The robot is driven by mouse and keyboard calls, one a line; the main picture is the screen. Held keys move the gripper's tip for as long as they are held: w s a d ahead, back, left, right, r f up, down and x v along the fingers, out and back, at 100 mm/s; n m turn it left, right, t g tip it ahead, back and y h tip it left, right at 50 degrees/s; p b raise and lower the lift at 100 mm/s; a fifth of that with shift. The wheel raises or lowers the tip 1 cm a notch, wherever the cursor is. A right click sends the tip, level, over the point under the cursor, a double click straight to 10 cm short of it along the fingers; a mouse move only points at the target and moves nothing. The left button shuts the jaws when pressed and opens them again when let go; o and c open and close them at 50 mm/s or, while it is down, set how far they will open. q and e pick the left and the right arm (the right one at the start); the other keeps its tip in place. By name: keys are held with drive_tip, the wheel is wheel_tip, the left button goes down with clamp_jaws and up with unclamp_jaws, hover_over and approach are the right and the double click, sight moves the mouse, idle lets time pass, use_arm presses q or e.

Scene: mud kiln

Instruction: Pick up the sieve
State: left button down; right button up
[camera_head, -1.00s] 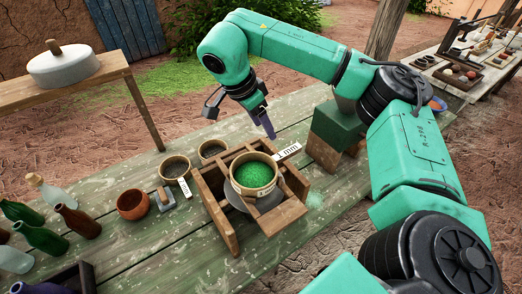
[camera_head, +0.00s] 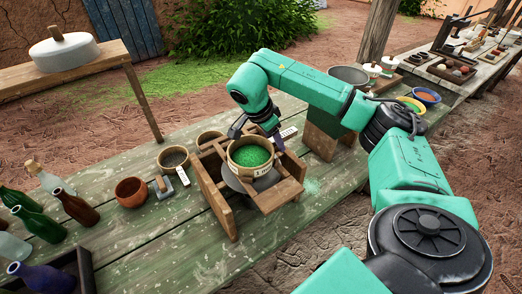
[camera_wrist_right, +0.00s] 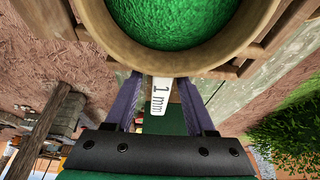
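The sieve (camera_head: 263,172) is a round wooden-rimmed sieve holding green granules, seated in a wooden stand (camera_head: 283,193) on the green table. Its rim also shows large in the right wrist view (camera_wrist_right: 185,62). A pale tab marked "1 mm" (camera_wrist_right: 160,97) sticks out from the rim. My right gripper (camera_wrist_right: 160,82) is at the sieve's far right side. Its two purple fingers stand on either side of the tab, with a visible gap each side, so it is open. In the head view the gripper (camera_head: 277,142) partly hides the tab. My left gripper is out of view.
The table front is clear.

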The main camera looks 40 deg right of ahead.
drive_tip(key=shift+w+f, duration=0.1)
drive_tip(key=shift+w, duration=0.05)
clamp_jaws()
